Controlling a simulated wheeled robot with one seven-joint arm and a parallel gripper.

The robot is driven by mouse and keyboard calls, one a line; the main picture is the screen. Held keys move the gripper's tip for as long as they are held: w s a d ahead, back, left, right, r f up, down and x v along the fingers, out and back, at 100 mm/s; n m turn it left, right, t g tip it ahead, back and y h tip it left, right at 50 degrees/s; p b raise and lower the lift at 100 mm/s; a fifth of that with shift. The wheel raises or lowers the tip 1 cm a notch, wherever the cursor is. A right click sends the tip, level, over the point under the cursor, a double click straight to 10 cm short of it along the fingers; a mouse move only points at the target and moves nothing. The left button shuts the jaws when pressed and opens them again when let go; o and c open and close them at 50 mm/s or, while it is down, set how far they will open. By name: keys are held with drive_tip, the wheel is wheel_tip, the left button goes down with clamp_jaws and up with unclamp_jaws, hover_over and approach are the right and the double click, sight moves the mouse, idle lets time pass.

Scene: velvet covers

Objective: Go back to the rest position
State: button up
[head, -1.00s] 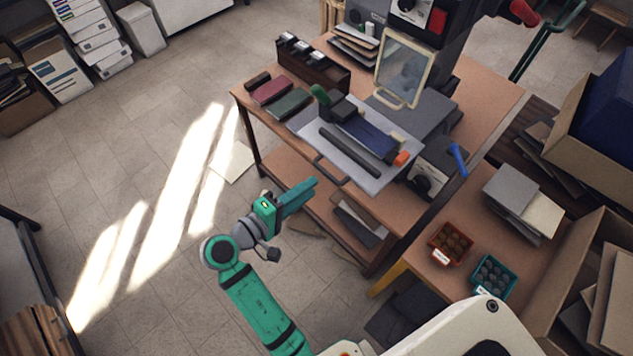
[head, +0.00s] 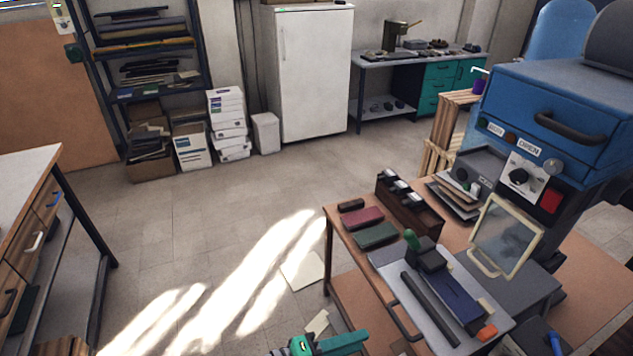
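My gripper (head: 345,343) shows only in part at the bottom edge of the head view, left of the work table (head: 347,226). Its green fingers point right, toward the table's left side, and nothing is seen in them. The gap between the fingers cannot be made out. The rest of my arm is below the picture.
A counter (head: 25,180) stands left. Open floor (head: 190,235) lies between, with papers near the table.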

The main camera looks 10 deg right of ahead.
drive_tip(key=s+a+f+n+t+y, duration=0.25)
drive_tip(key=s+f+y, duration=0.2)
drive_tip(key=f, duration=0.35)
drive_tip(key=s+a+f+n+t+y, duration=0.2)
drive_tip(key=s+a+f+t+y, duration=0.15)
drive_tip(key=f+y, duration=0.35)
drive_tip(key=s+a+r+m+t+y, duration=0.1)
drive_tip(key=s+a+r+m+t, duration=0.1)
drive_tip(key=s+r, duration=0.3)
drive_tip(key=s+a+r+m+t+y, duration=0.2)
drive_tip(key=s+a+r+m+t, duration=0.1)
drive_tip(key=s, duration=0.7)
wheel_tip(320, 180, up, 3)
drive_tip(key=shift+a+r+m, duration=0.1)
drive_tip(key=shift+a+m, duration=0.75)
drive_tip(key=shift+m, duration=0.4)
drive_tip(key=shift+y, duration=0.25)
